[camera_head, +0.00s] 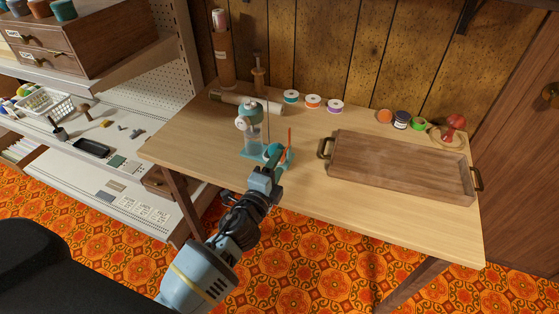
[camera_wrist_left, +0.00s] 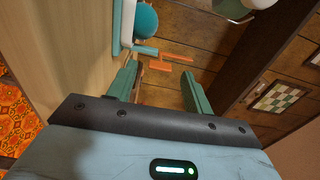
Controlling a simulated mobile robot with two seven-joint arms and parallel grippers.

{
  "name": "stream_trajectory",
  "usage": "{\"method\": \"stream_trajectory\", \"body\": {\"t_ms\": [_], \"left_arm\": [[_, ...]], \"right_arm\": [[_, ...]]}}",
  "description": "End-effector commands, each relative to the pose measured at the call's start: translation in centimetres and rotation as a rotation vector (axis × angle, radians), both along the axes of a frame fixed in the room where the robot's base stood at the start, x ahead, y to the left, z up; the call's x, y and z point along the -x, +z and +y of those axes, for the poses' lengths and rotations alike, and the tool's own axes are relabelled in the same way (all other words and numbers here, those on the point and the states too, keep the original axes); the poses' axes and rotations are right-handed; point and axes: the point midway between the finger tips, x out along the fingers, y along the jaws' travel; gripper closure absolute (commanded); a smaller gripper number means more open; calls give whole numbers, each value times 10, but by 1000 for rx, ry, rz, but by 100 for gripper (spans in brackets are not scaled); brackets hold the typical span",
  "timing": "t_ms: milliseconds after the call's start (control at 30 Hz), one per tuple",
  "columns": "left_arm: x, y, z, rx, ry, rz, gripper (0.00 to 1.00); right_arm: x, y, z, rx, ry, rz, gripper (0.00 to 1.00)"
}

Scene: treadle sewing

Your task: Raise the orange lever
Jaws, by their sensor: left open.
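The orange lever (camera_head: 290,138) shows as a thin upright bar at the right side of a small teal machine (camera_head: 252,138) on the wooden table. In the left wrist view, the orange lever (camera_wrist_left: 178,58) lies just beyond the fingertips, with a short cross piece toward the gap. My left gripper (camera_head: 278,162) is beside the machine's right end, partly covering the lever's lower part. In the left wrist view, my left gripper (camera_wrist_left: 160,76) has its green fingers apart, with nothing clasped between them. I cannot tell whether a finger touches the lever. My right gripper is not in view.
A wooden tray (camera_head: 345,183) with handles fills the table's right part. Several thread spools, including a purple-topped one (camera_head: 335,106), line the back edge. A fabric roll (camera_head: 245,103) lies behind the machine. A white shelf unit (camera_head: 130,195) stands at left. The table's front left is clear.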

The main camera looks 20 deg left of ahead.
Motion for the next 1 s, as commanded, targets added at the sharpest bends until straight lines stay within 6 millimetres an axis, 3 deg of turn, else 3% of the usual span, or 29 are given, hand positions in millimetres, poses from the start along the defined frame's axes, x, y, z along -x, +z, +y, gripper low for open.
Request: {"method": "stream_trajectory", "body": {"t_ms": [100, 333, 1000], "left_arm": [[21, -1, 1, 1, 0, 1, 49], [47, -1, 3, -1, -1, 1, 49], [54, -1, 3, 4, 0, 4, 49]], "right_arm": [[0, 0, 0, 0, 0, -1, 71], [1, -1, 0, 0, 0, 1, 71], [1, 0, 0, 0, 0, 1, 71]]}}
